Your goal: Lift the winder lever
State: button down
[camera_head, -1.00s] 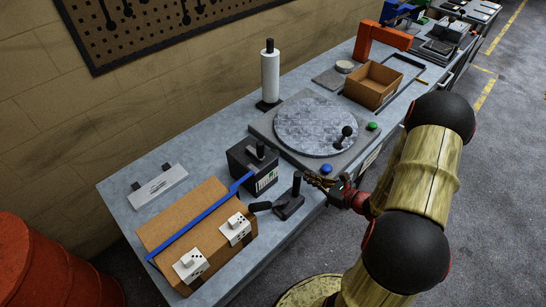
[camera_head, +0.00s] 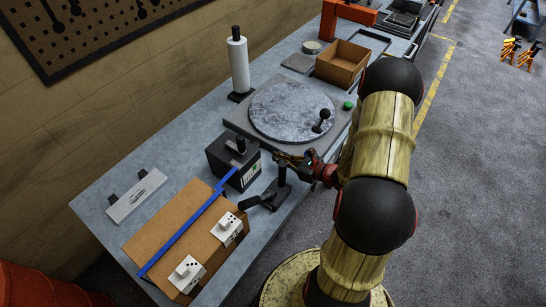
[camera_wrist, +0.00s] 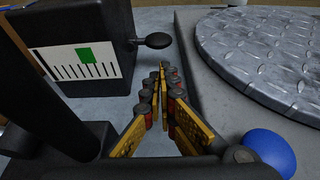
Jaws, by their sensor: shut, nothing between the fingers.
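A black stand with an upright post (camera_head: 282,176) is near the bench's front edge, with a black handle (camera_head: 250,203) low at its left. The post stands large at the left of the wrist view (camera_wrist: 45,85). In the wrist view a black knob (camera_wrist: 157,41) on a thin stalk sticks out from this box. I cannot tell which part is the winder lever. My gripper (camera_wrist: 163,68) is shut and empty, in front of and below the knob, apart from it.
A cardboard box (camera_head: 180,225) with white dice-marked blocks stands at the front left. A paper roll (camera_head: 238,65) stands behind.

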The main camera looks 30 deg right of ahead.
aim_at(259, 146)
jog(key=b+x, duration=0.1)
jog(key=x, duration=0.7)
jog(key=shift+w+a+f+b, duration=0.15)
jog(key=shift+w+b, duration=0.1)
jog(key=shift+b, duration=0.15)
jog(key=shift+w+d+r+n+h+b, duration=0.1)
jog(key=shift+d+r+n+h+b, duration=0.2)
jog(key=shift+r+n, duration=0.2)
jog(key=shift+r, duration=0.65)
jog(key=shift+r+p, duration=0.3)
jog(key=shift+r, duration=0.4)
